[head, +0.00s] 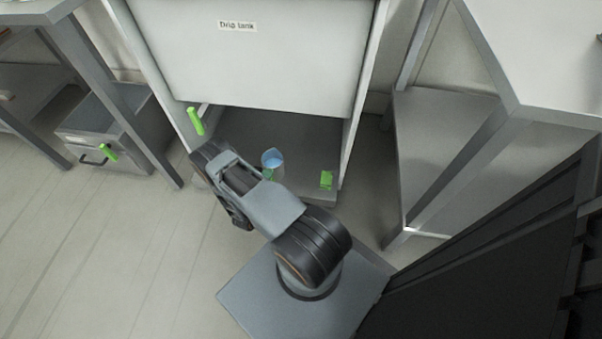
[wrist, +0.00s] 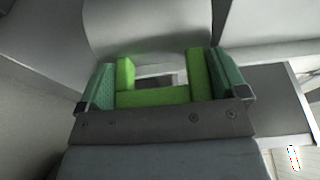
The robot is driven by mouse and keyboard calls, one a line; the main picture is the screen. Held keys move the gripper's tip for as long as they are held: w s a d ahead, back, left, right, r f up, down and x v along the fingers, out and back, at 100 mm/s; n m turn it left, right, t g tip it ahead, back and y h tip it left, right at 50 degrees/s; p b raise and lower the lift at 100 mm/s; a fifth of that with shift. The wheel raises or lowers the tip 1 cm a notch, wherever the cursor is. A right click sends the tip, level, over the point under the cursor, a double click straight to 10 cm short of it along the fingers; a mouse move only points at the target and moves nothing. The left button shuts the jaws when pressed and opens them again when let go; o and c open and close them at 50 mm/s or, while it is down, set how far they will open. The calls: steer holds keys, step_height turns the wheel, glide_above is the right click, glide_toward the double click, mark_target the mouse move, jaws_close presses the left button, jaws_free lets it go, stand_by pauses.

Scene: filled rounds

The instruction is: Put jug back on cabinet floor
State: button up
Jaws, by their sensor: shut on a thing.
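The jug (head: 272,158) is a pale, translucent vessel with something blue in it and a green part low on its near side. In the head view it shows at the mouth of the cabinet's lower opening, partly behind my arm. In the wrist view my gripper (wrist: 160,82) has its teal pads shut on a bright green handle (wrist: 153,96), beside a grey rounded wall that looks like the jug. My gripper is hidden by the arm in the head view. The cabinet floor (head: 300,130) is dark grey. I cannot tell whether the jug touches it.
The cabinet front (head: 280,60) bears a "Drip tank" label above the opening. A green handle (head: 195,121) is at its left side and a green piece (head: 326,180) at the floor's right front. A grey drawer unit (head: 115,130) stands left; a table (head: 540,55) stands right.

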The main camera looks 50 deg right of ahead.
steer(key=shift+m+g, duration=0.5)
steer(key=shift+g, duration=0.2)
steer(key=shift+s+d+f+b, duration=0.2)
steer(key=shift+d+f+b, duration=1.25)
steer(key=shift+d+f, duration=1.05)
steer(key=shift+s+d+f+b, duration=0.15)
steer(key=shift+d+f+b, duration=1.3)
steer(key=shift+d+f, duration=1)
steer(key=shift+s+d+f+b, duration=0.2)
steer(key=shift+d+f+b, duration=1.25)
steer(key=shift+d+f, duration=1.05)
steer(key=shift+f, duration=0.15)
steer(key=o, duration=1)
